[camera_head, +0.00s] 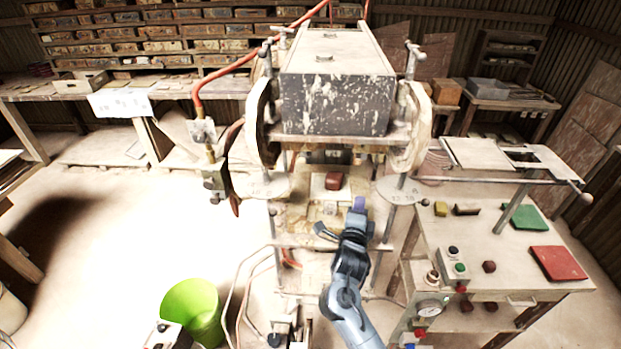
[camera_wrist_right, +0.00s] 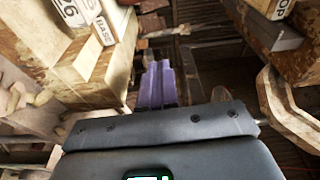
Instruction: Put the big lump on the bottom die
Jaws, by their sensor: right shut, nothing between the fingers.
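A reddish-brown lump (camera_head: 334,181) sits inside the press, on the pale bottom die (camera_head: 319,192). My right gripper (camera_head: 359,204) has purple fingertips and is at the front opening of the press, just right of the lump and nearer the camera. It is apart from the lump in the picture. In the right wrist view its purple fingers (camera_wrist_right: 156,84) are together with nothing between them. The lump cannot be made out in that view. My left gripper is not in view.
The press's heavy upper block (camera_head: 337,104) hangs above the die, between two posts. On the right, a bench (camera_head: 470,240) holds a red pad (camera_head: 558,263), a green pad (camera_head: 525,217), small lumps and controls. A green bucket (camera_head: 194,309) stands on the floor at left.

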